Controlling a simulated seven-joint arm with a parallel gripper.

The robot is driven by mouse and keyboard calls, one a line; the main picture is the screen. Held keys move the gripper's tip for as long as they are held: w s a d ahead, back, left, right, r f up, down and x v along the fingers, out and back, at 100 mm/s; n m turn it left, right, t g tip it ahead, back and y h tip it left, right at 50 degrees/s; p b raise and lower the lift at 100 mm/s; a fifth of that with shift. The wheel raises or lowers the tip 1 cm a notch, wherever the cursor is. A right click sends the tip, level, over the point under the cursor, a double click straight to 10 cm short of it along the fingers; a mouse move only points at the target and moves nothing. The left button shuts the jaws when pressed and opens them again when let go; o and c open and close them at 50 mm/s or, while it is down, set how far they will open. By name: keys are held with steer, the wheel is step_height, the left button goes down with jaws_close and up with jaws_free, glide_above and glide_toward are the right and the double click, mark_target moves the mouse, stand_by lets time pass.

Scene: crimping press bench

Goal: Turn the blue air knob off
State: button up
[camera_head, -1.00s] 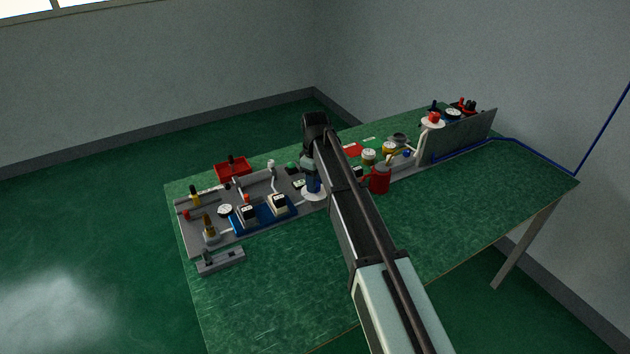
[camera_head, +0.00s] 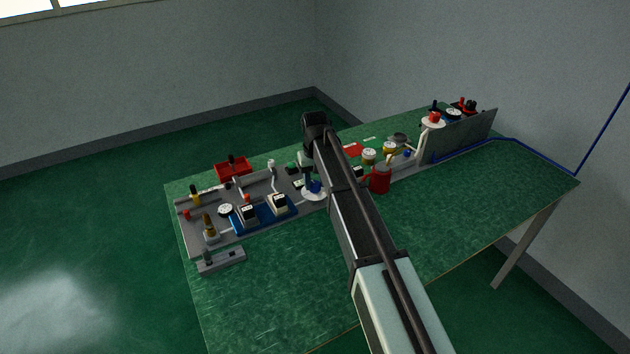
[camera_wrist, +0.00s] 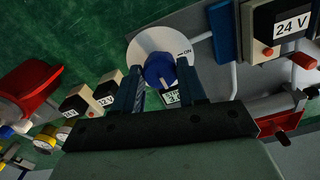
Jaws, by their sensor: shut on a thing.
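The blue air knob (camera_wrist: 159,68) sits on a round white dial plate (camera_wrist: 143,43) with an ON mark at its right edge. A pale mark shows on the knob's lower side, away from the ON mark. My gripper (camera_wrist: 160,80) has one dark blue finger on each side of the knob and is shut on it. In the head view the knob (camera_head: 315,187) and white plate (camera_head: 312,196) show beside my arm, and my gripper (camera_head: 308,180) is partly hidden by it. A small display below the knob is partly covered by the fingers.
A 24 V box (camera_wrist: 277,30) with an orange button stands right of the knob. A red cup-like part (camera_head: 380,179) stands right of my arm. Blue-based switch boxes (camera_head: 264,213) lie left of the knob. The table's front (camera_head: 280,290) is clear.

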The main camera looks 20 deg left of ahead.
mark_target(315, 184)
steer(key=shift+m, duration=0.3)
stand_by(0.4)
steer(key=o, duration=1.1)
steer(key=shift+c, duration=0.2)
step_height(315, 184, up, 14)
steer(key=shift+f, duration=0.1)
